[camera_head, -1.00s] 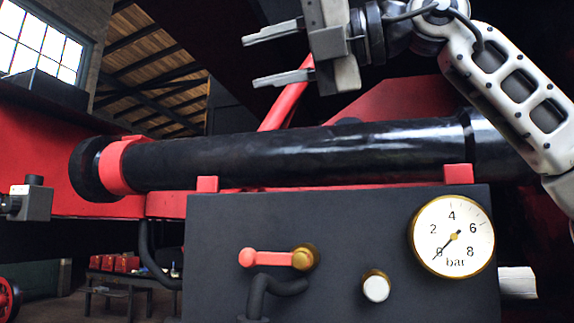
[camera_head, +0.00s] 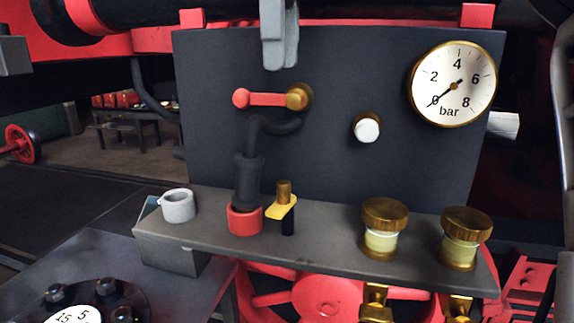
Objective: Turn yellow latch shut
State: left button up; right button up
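The yellow latch (camera_head: 280,209) is a small flat plate on a short post with a brass top (camera_head: 284,188), standing on the grey shelf (camera_head: 325,249). It lies slantwise beside a red collar (camera_head: 245,220), which holds the lower end of a black hose coupling (camera_head: 247,180). The latch looks apart from the collar. My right gripper (camera_head: 281,62) hangs down at the top, in front of the dark panel, well above the latch. Its fingers overlap in this view, so their gap is unclear, and its upper part is cut off. My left gripper is not in view.
The panel (camera_head: 330,80) carries a red lever (camera_head: 265,99), a white knob (camera_head: 367,128) and a pressure gauge (camera_head: 453,84). Shelf space is clear between latch and fittings.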

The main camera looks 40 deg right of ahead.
aim_at(284, 182)
notch_tip(284, 182, down, 15)
jog(key=shift+f, duration=0.15)
dwell(0.4)
grip_shut()
